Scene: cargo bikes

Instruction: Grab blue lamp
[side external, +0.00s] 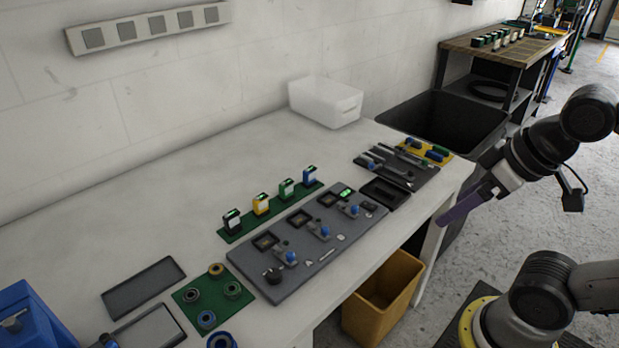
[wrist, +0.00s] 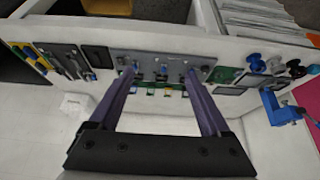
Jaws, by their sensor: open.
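The blue lamp (side external: 310,174) is a small upright block with a blue top and a pale front. It stands at the right end of a green strip (side external: 232,236), beside a green, a yellow and a black-topped block. My gripper (side external: 442,221) has long purple fingers and hangs to the right of the table's edge in the side view, well apart from the lamp. In the wrist view my gripper (wrist: 160,73) is open with nothing between the fingers. The row of blocks is small there, and I cannot tell the lamp clearly near the left finger.
A grey panel (side external: 330,249) with blue-knobbed parts lies in front of the strip. A white box (side external: 327,102) stands behind, and a tool board (side external: 398,171) lies to the right. A yellow bin (side external: 383,300) stands below the table edge. The tabletop behind the strip is clear.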

